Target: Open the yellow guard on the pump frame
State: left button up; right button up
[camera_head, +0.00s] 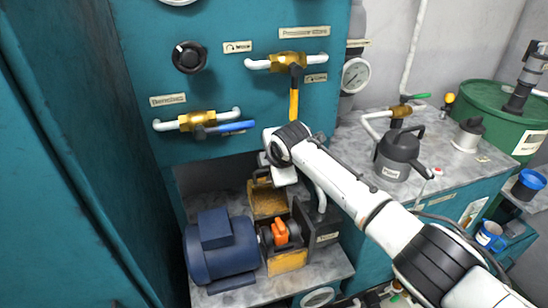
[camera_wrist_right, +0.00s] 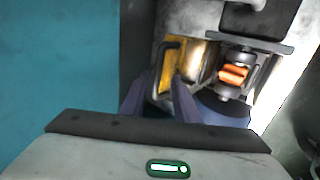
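The yellow guard (camera_head: 268,201) stands raised at the back of the pump frame (camera_head: 288,262), behind the orange coupling (camera_head: 281,232), which is uncovered. In the right wrist view the guard (camera_wrist_right: 178,52) shows with a black handle (camera_wrist_right: 162,66) on its side; the orange coupling (camera_wrist_right: 233,73) lies to its right. My right gripper (camera_wrist_right: 164,82) has its two dark fingers apart, with the handle's near end between or just beyond the tips. I cannot tell whether they touch it. In the head view my right wrist (camera_head: 286,172) hides part of the guard's top. My left gripper is not in view.
A blue motor (camera_head: 220,247) sits left of the frame. The teal panel above carries a valve with a yellow lever (camera_head: 294,104) and one with a blue lever (camera_head: 232,127). A dark grey jug (camera_head: 397,153) stands on the bench to the right.

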jog(key=v, duration=0.8)
jog(key=shift+w, duration=0.15)
jog(key=s+d+f+m+y, duration=0.1)
jog(key=s+d+f+m, duration=0.1)
jog(key=s+f+m, duration=0.6)
jog(key=s+d+f+m+y, duration=0.15)
jog(key=s+f, duration=0.45)
jog(key=f, duration=0.7)
jog(key=s+d+f+m+h, duration=0.1)
jog(key=s+d+f+m, duration=0.3)
jog(key=s+d, duration=0.4)
jog(key=s+d+f+m+t+h, duration=0.1)
jog(key=s+d+f+m, duration=0.3)
jog(key=s+d, duration=0.5)
jog(key=s+m+h, duration=0.1)
jog(key=s+m, duration=0.1)
jog(key=s, duration=0.3)
jog(key=shift+s+m+t, duration=0.25)
jog(key=shift+m+t, duration=0.05)
jog(key=shift+m, duration=0.05)
